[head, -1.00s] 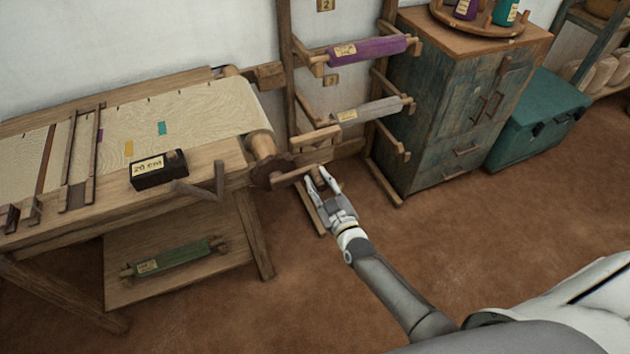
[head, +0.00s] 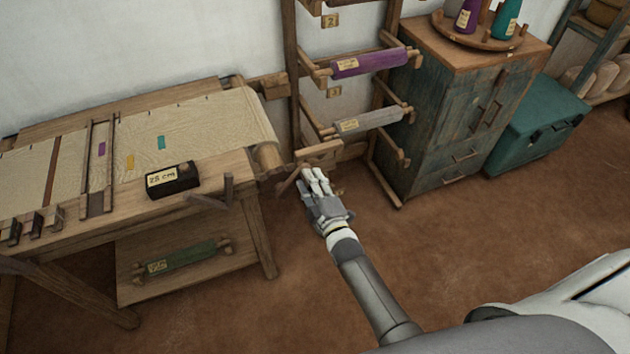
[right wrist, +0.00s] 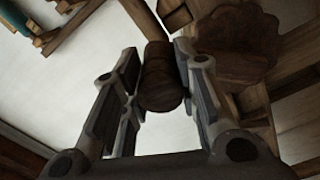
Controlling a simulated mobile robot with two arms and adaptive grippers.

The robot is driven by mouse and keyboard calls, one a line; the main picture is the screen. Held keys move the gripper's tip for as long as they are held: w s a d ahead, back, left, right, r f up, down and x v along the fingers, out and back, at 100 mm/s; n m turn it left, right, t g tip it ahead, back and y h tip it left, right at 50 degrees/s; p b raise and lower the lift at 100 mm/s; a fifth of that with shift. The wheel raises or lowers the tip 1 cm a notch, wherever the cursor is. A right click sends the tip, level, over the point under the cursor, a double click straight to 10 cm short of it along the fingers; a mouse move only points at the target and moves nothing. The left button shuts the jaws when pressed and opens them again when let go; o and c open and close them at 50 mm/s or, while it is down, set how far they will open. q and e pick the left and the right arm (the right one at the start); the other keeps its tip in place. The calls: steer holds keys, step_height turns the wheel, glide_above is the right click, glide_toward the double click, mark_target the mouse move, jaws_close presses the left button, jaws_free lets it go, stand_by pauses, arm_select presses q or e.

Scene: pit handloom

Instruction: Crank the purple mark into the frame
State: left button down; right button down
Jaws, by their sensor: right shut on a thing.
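The purple mark (head: 102,149) lies on the cream cloth (head: 215,118) between the two side bars of the narrow wooden frame (head: 110,135), closer to the right bar. A yellow mark (head: 130,162) and a teal mark (head: 162,142) lie to the right of the frame. My right gripper (head: 314,174) is at the right end of the loom, shut on the crank handle (head: 289,181). In the right wrist view the handle's round wooden grip (right wrist: 160,88) sits between the fingers, beside a toothed wooden wheel (right wrist: 238,45). My left gripper is out of view.
A black counter box (head: 172,180) on the loom's edge carries a cm label, hard to read exactly. A rack (head: 293,100) with purple and grey rolls stands behind the crank. A cabinet (head: 440,120) is to the right. Brown floor in front is clear.

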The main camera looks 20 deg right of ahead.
steer(key=shift+a+r+n, duration=0.2)
steer(key=shift+a+n, duration=0.05)
steer(key=shift+n, duration=0.05)
stand_by(0.4)
steer(key=c, duration=1.2)
jaws_free()
steer(key=shift+o, duration=0.5)
steer(key=shift+s+f, duration=0.15)
steer(key=shift+s, duration=0.15)
steer(key=s, duration=1.1)
steer(key=shift+s+d, duration=0.2)
